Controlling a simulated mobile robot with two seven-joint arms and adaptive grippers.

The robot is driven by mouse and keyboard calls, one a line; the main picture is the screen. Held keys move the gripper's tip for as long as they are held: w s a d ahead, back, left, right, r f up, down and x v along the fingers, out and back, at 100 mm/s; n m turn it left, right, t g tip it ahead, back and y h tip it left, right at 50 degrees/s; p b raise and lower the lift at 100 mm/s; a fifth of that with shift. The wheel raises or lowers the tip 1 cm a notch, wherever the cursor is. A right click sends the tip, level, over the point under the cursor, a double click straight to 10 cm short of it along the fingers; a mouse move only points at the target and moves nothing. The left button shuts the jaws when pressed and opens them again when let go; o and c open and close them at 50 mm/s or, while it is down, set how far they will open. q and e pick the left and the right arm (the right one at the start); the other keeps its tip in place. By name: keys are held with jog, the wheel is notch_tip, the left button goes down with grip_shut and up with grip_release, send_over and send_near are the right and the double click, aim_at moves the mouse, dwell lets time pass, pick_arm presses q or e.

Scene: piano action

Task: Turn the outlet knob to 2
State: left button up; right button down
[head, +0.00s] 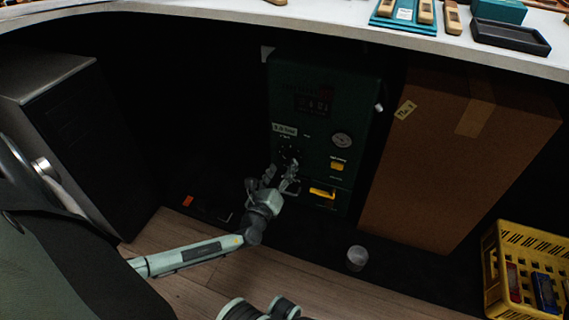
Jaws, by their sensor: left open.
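A dark green machine (318,160) stands under the bench, its front facing me. A pale label reading about "1.5 bar" (284,130) is on its lower left front. Below the label is a dark knob area with small pale marks (288,151); the knob's pointer and numbers are too small and dark to read. My left gripper (282,172) is open, its fingers raised just below this area. I cannot tell whether they touch the knob. The fingers and hand hide part of the lower front. My right gripper is not in view.
A round gauge (342,140), a yellow switch (337,166) and a yellow handle (322,193) sit right of the gripper. A cardboard box (435,160) stands close on the right, a dark cabinet (75,130) at left. A small clear cup (357,258) and yellow crate (528,235) are on the floor. The worktop (330,22) overhangs.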

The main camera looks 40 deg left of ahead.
pick_arm(q)
jog(key=v, duration=0.9)
